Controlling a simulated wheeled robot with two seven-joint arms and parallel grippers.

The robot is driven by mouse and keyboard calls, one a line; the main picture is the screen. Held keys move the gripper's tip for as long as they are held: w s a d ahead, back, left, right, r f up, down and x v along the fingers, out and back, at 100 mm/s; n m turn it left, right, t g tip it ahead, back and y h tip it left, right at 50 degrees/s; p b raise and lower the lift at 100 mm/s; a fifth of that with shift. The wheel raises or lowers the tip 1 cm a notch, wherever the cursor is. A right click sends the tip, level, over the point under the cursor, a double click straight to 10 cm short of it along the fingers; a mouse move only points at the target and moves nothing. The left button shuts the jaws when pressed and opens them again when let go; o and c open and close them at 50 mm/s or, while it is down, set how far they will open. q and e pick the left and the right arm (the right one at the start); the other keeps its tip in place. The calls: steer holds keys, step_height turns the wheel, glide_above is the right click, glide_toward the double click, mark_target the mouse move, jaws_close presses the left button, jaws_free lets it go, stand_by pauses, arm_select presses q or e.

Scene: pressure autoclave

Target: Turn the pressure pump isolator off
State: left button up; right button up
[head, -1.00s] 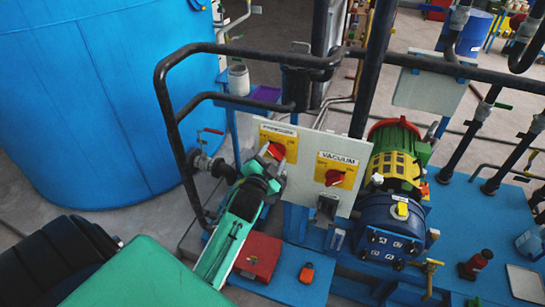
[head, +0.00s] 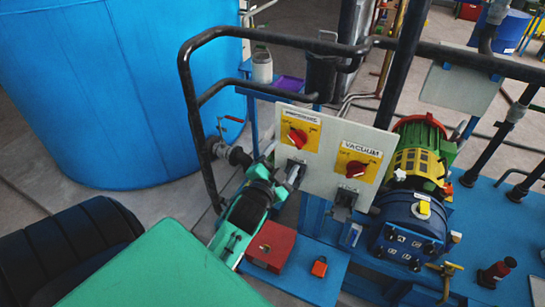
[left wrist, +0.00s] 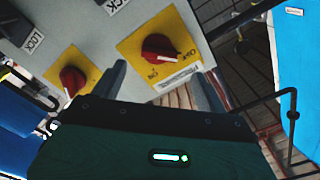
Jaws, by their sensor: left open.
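The pressure isolator is a red rotary knob (head: 297,137) on a yellow plate labelled PRESSURE, on the left of a pale panel (head: 325,183). It also shows in the left wrist view (left wrist: 158,48), upside down, with On and Off marks; I cannot tell for certain which mark it points to. My left gripper (head: 287,173) is open and empty, just below and in front of this knob. In the left wrist view the gripper's fingers (left wrist: 161,86) stand apart, with the knob beyond the gap between them. They do not visibly touch it. My right gripper is not in view.
A similar red VACUUM knob (head: 357,169) sits to the right on the same panel. A black pipe rail (head: 187,95) frames the panel's left side. A blue tank (head: 110,90) stands at left, a pump motor (head: 420,155) at right, and a red box (head: 271,246) below.

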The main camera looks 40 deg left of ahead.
arm_select(q)
steer(key=b+v, duration=0.1)
steer(key=v, duration=0.5)
steer(key=shift+s+b, duration=0.15)
steer(key=shift+b, duration=0.25)
